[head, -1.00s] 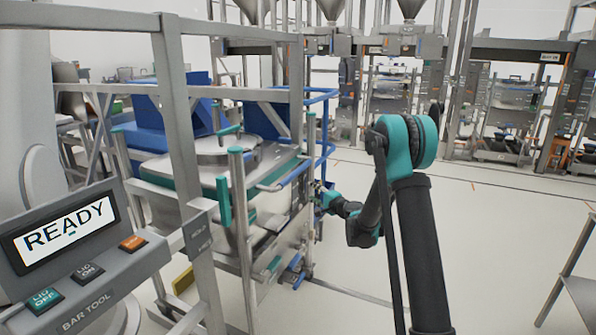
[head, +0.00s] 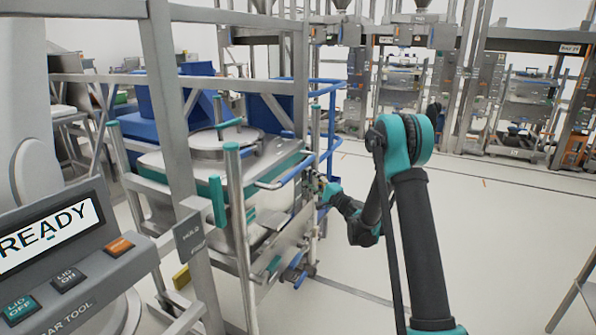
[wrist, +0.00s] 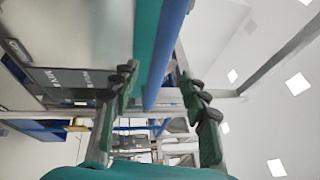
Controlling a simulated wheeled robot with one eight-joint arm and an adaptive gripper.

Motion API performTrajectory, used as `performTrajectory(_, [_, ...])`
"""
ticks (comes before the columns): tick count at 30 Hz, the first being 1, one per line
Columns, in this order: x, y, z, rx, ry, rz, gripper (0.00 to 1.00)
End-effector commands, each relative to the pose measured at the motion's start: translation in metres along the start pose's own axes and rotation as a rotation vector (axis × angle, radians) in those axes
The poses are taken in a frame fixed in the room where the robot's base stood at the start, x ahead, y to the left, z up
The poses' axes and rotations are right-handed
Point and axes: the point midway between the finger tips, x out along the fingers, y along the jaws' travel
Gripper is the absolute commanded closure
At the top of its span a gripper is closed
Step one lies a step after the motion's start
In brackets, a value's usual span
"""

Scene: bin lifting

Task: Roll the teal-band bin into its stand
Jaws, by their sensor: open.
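The teal-band bin (head: 276,171) is a pale metal bin with a round lid on top, left of centre in the head view. Grey posts and rails in front hide part of it, and I cannot tell which framework is its stand. Blue handle bars (head: 285,178) run along its right side. My gripper (head: 325,190) is small and partly hidden beside that right side. In the wrist view my gripper (wrist: 158,74) has its two fingers spread apart. A blue bar (wrist: 166,50) and a teal strip (wrist: 145,40) run through the gap between them. Contact cannot be told.
A grey control panel (head: 62,242) reading READY, with lid buttons, stands at the lower left. A grey upright post (head: 170,120) stands between me and the bin. Blue tubs (head: 150,105) lie behind the bin. Racks line the back. Open floor (head: 460,220) lies to the right.

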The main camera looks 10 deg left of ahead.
Motion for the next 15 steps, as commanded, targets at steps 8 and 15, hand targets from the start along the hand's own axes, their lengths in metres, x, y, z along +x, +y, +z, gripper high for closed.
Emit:
performTrajectory(8, [0.052,0.000,0.001,0.000,-0.002,0.000,0.55])
performTrajectory(15, [0.075,0.000,0.001,0.000,-0.001,0.000,0.55])
